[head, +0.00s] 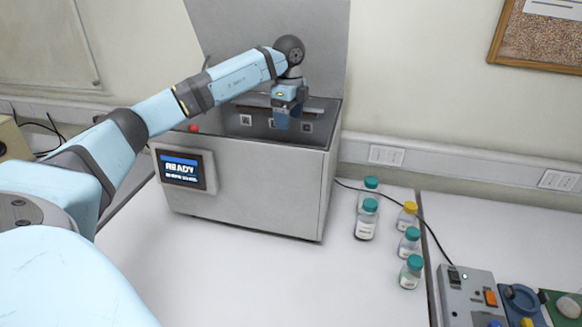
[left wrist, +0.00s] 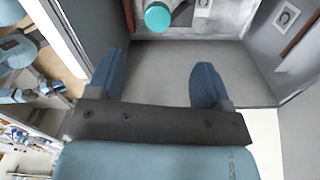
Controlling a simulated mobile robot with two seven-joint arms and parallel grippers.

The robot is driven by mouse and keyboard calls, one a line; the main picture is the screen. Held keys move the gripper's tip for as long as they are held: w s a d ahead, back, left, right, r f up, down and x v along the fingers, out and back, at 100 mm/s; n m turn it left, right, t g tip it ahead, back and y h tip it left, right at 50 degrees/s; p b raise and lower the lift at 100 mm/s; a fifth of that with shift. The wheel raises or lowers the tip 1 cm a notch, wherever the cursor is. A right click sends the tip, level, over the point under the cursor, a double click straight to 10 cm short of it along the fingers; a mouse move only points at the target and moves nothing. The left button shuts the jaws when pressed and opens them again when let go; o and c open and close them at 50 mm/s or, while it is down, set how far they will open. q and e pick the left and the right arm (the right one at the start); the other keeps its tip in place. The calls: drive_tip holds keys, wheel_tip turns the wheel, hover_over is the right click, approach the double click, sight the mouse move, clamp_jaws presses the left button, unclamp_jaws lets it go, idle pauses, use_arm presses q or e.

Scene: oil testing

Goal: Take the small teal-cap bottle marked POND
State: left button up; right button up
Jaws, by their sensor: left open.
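My left gripper (head: 288,104) is over the open chamber of the grey machine (head: 260,185), low between its walls. In the left wrist view the gripper (left wrist: 158,72) has its blue fingers apart, with nothing between them. A round teal cap (left wrist: 157,17) shows beyond the fingertips, inside the chamber, apart from them. On the table right of the machine stand two small teal-cap bottles (head: 409,243) (head: 411,272) and two taller teal-cap bottles (head: 366,220) (head: 370,187). Their labels are too small to read, so I cannot tell which is POND. My right gripper is not in view.
A small yellow-cap bottle (head: 406,216) stands among the others. The machine's lid (head: 275,45) is raised, and its screen (head: 183,170) reads READY. A black cable runs past the bottles to a control box (head: 467,292). The table in front of the machine is clear.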

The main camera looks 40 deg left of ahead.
use_arm(q)
drive_tip(key=f, duration=0.2)
drive_tip(key=f+p, duration=0.1)
drive_tip(key=f, duration=0.1)
drive_tip(key=shift+s+d, duration=0.3)
drive_tip(key=shift+s, duration=0.05)
wheel_tip(320, 180, down, 4)
drive_tip(key=shift+w+a+r+p, duration=0.1)
drive_tip(key=shift+w+a+p, duration=0.05)
drive_tip(key=shift+p, duration=0.2)
drive_tip(key=shift+f+p, duration=0.3)
drive_tip(key=shift+f, duration=0.1)
wheel_tip(320, 180, down, 4)
drive_tip(key=shift+w+r+p, duration=0.1)
drive_tip(key=shift+r+p, duration=0.05)
drive_tip(key=shift+p, duration=0.7)
drive_tip(key=shift+f, duration=0.5)
drive_tip(key=shift+c, duration=0.3)
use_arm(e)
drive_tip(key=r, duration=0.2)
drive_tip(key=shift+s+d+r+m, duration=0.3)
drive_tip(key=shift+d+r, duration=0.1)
use_arm(q)
drive_tip(key=c, duration=1.1)
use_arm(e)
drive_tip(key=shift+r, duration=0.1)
